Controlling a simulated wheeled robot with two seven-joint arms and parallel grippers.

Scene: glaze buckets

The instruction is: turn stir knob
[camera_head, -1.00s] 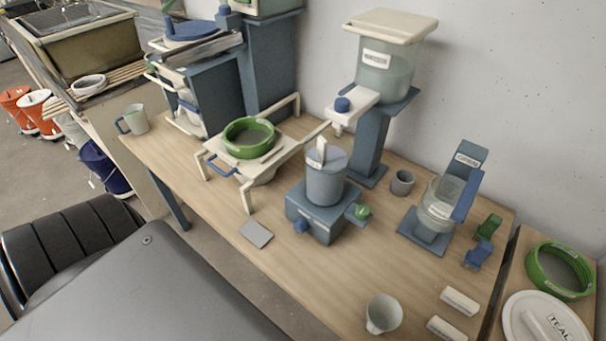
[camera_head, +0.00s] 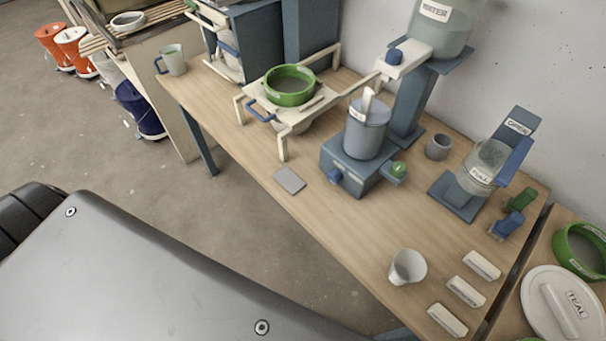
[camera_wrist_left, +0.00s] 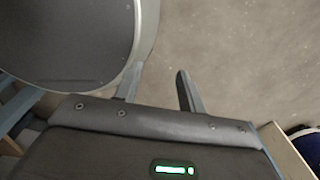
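A blue-grey mixer (camera_head: 367,130) stands on the wooden table in the head view, a can-shaped vessel with a pale upright handle on a square base. A blue knob (camera_head: 335,176) is on the base's front left face. A green knob (camera_head: 398,169) sticks out at its right side. I cannot read which one is the stir knob. My left gripper (camera_wrist_left: 160,87) shows only in the left wrist view, fingers apart with nothing between them, over bare floor and away from the table. My right gripper is in neither view.
A green-rimmed sieve (camera_head: 289,85) on a pale stand is left of the mixer. A grey cup (camera_head: 438,146) and a jar stand (camera_head: 461,195) are to its right. A white cup (camera_head: 407,267) and pale labelled blocks (camera_head: 466,291) lie nearer.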

